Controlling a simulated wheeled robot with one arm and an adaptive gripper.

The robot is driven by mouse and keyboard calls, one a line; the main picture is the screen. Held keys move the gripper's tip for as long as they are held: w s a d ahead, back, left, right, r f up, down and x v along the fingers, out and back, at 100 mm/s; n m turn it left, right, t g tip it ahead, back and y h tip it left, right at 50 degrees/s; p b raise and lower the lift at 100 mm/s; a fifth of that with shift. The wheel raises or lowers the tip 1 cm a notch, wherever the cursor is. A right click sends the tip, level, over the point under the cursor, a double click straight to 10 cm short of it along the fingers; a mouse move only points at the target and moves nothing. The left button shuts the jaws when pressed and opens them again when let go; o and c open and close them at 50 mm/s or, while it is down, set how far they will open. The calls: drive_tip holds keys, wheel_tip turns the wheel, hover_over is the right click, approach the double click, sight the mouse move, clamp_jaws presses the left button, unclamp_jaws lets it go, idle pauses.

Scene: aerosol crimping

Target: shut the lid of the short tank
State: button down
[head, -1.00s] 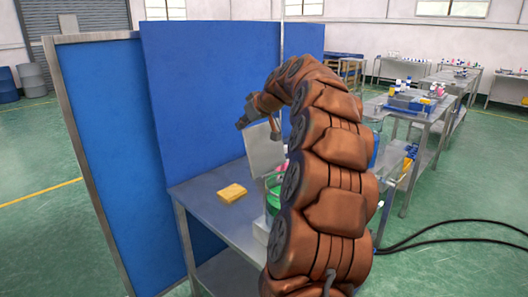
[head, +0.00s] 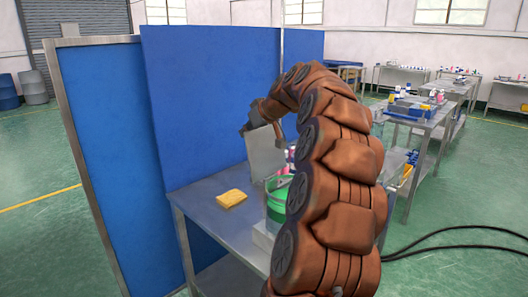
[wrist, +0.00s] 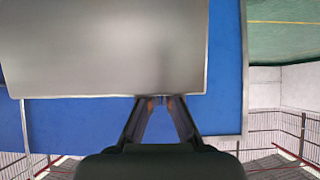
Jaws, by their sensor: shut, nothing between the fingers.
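The raised lid (head: 265,153) is a flat grey plate, standing steeply up behind a clear tank with green contents (head: 277,196) on the metal table. The tank appears to be the short tank; my arm hides its right side. My gripper (head: 245,130) is at the lid's upper left edge in the head view, shut and empty. In the wrist view the lid (wrist: 105,45) fills the upper left, and my fingertips (wrist: 160,98) are together at its lower edge. I cannot tell whether they touch it.
A yellow cloth (head: 231,198) lies on the table (head: 200,187) left of the tank. Blue partition panels (head: 210,95) stand close behind and left of the table. More items on the table are partly hidden behind my arm. Black cables (head: 440,240) run at right.

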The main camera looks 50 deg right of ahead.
sight(254, 135)
drive_tip(key=shift+s+f+b, duration=0.25)
drive_tip(key=shift+s+b, duration=0.2)
drive_tip(key=shift+s, duration=0.3)
drive_tip(key=shift+s+f+b, duration=0.2)
drive_tip(key=shift+s+b, duration=0.25)
drive_tip(key=shift+s, duration=0.3)
drive_tip(key=shift+s+a+f+b, duration=0.2)
drive_tip(key=shift+s+b, duration=0.15)
drive_tip(key=shift+s, duration=0.2)
drive_tip(key=shift+s+a+f+b, duration=0.1)
drive_tip(key=shift+s+f+b, duration=0.15)
drive_tip(key=shift+s, duration=0.25)
drive_tip(key=shift+d, duration=0.2)
drive_tip(key=shift+s+d+r, duration=0.1)
drive_tip(key=shift+s+r, duration=0.1)
drive_tip(key=shift+r, duration=0.8)
drive_tip(key=r, duration=0.1)
drive_tip(key=s+r, duration=0.1)
drive_tip(key=r, duration=0.1)
drive_tip(key=s+r+p, duration=0.1)
drive_tip(key=shift+s+r, duration=0.2)
drive_tip(key=shift+s, duration=0.05)
